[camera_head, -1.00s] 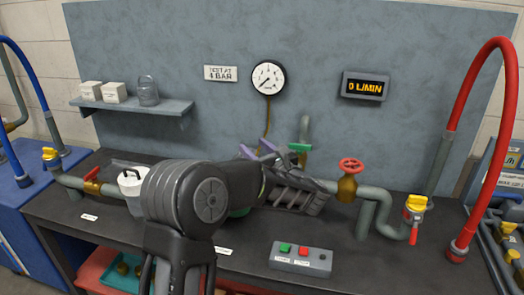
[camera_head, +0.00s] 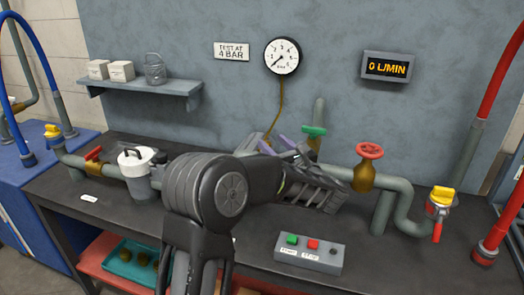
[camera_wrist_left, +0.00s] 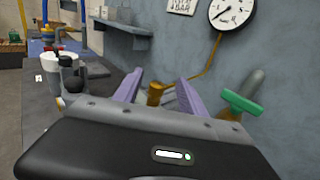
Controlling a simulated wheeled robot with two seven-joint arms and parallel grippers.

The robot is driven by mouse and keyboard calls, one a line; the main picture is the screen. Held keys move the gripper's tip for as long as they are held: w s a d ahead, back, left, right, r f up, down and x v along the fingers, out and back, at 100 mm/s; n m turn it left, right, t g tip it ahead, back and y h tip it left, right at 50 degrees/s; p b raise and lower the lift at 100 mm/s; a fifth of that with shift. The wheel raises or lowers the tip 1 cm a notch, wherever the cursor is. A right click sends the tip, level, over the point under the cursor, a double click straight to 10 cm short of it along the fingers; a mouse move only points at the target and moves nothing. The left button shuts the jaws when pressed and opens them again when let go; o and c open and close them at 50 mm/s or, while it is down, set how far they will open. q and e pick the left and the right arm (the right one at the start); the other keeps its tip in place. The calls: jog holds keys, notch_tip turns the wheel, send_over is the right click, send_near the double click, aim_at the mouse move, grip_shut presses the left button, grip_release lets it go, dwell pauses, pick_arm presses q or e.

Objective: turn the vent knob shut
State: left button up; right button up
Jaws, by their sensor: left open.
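The vent knob appears to be the green handle (camera_head: 313,131) on a short upright grey pipe stub behind the main pipe; no label on it is readable. It also shows in the left wrist view (camera_wrist_left: 242,103), at the right, outside my fingers. My left gripper (camera_head: 277,145) is open, with its purple fingers just left of the green handle. In the left wrist view my gripper (camera_wrist_left: 157,88) has a brass fitting (camera_wrist_left: 155,93) showing between its fingers; I cannot tell how far behind them it lies. My left arm hides part of the pipe. My right gripper is not in view.
A red wheel valve (camera_head: 369,151) stands right of my gripper, and a yellow-handled valve (camera_head: 441,197) farther right. A button box (camera_head: 309,253) sits at the front. A pressure gauge (camera_head: 282,56) and a 0 L/MIN display (camera_head: 387,67) hang on the panel. A white-lidded canister (camera_head: 137,172) stands left.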

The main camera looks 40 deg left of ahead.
pick_arm(q)
notch_tip(320, 180, down, 2)
jog(key=shift+f+b, duration=0.1)
jog(key=shift+b, duration=0.35)
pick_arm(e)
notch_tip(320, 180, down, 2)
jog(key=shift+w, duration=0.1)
pick_arm(q)
jog(key=shift+w+a, duration=0.1)
jog(key=shift+a, duration=0.05)
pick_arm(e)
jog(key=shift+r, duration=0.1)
pick_arm(q)
jog(key=p+x, duration=0.3)
jog(key=x, duration=0.4)
jog(key=shift+w+a, duration=0.15)
jog(key=shift+a, duration=0.1)
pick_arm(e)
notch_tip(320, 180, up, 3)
pick_arm(q)
jog(key=shift+c, duration=0.5)
